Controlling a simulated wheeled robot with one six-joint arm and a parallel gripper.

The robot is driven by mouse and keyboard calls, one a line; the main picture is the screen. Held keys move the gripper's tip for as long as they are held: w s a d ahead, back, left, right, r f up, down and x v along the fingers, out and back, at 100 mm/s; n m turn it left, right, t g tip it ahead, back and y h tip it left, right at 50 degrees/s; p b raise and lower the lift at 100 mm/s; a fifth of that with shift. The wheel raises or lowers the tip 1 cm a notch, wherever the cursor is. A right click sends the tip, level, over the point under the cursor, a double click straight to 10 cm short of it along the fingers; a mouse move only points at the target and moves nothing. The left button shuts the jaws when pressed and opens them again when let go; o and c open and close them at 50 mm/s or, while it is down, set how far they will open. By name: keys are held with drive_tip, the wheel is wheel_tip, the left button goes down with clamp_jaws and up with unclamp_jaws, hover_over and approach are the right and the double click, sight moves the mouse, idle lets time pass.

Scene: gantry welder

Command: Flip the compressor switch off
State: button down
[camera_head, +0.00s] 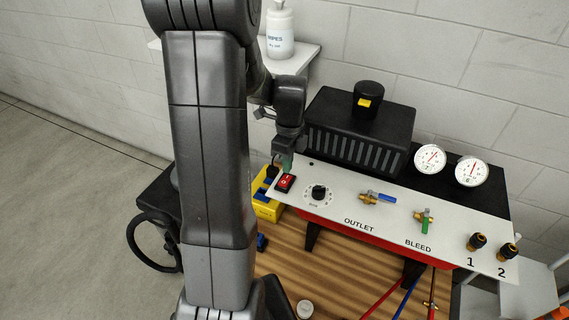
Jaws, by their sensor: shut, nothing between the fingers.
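The compressor switch (285,183) is a red rocker in a dark frame at the left end of the white panel (380,229). A pale mark shows on it; which side is pressed is too small to tell. My gripper (284,166) points down just above the switch, at its upper edge. Its fingers look closed and empty. I cannot tell whether the tip touches the switch. My arm covers the area left of the panel.
Right of the switch are a black dial (319,192), a blue-handled outlet valve (378,197) and a green-handled bleed valve (425,220). The black compressor housing (360,130) and two gauges (430,158) stand behind. A yellow box (267,208) is below left.

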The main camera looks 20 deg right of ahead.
sight(288, 177)
wheel_tip(288, 177, up, 11)
drive_tip(key=shift+w+d+f+b, duration=0.15)
drive_tip(key=shift+w+d+b, duration=0.15)
drive_tip(key=shift+b, duration=0.15)
